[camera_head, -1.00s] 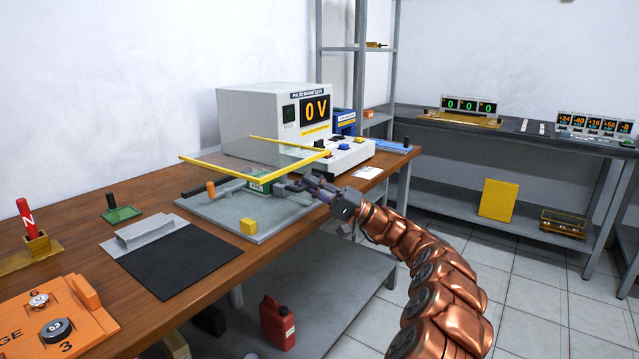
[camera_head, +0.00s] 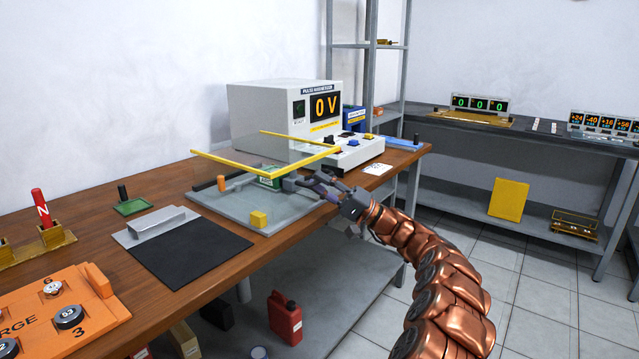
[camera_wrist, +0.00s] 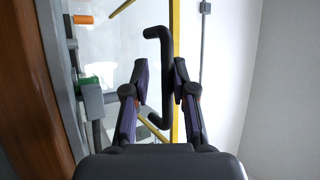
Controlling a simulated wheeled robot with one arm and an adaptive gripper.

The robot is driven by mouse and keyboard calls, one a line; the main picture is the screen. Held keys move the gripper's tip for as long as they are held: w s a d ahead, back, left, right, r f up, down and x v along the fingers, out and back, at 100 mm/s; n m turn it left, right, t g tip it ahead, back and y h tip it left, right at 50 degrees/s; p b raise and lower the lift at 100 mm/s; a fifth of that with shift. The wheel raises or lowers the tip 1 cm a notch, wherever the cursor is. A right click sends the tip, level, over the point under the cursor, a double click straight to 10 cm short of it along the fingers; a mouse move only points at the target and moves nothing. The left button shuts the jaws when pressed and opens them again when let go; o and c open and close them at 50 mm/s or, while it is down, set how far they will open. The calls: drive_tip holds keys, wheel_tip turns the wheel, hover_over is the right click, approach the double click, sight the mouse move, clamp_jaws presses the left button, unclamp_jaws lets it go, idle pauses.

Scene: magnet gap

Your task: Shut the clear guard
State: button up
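The clear guard (camera_head: 265,150) is a see-through panel with yellow edges, raised above a grey base plate (camera_head: 222,204) in front of the pulse magnetizer. Its black handle (camera_wrist: 166,88) shows in the wrist view as a bent bar beside a yellow edge. My gripper (camera_head: 300,182) is at the guard's near right side, just below the yellow edge. In the wrist view my gripper (camera_wrist: 160,82) has its fingers apart with the handle bar between them. The bar is close to the right finger, and a gap shows at the left finger. Contact cannot be told.
The magnetizer (camera_head: 265,115) reads 0 V. A yellow block (camera_head: 258,219) and an orange-tipped peg (camera_head: 221,183) stand on the base plate. A black mat (camera_head: 190,252) and an orange board (camera_head: 60,310) lie nearer on the wooden table. A red can (camera_head: 285,318) stands below.

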drive_tip(key=shift+d, duration=0.1)
drive_tip(key=v, duration=1.2)
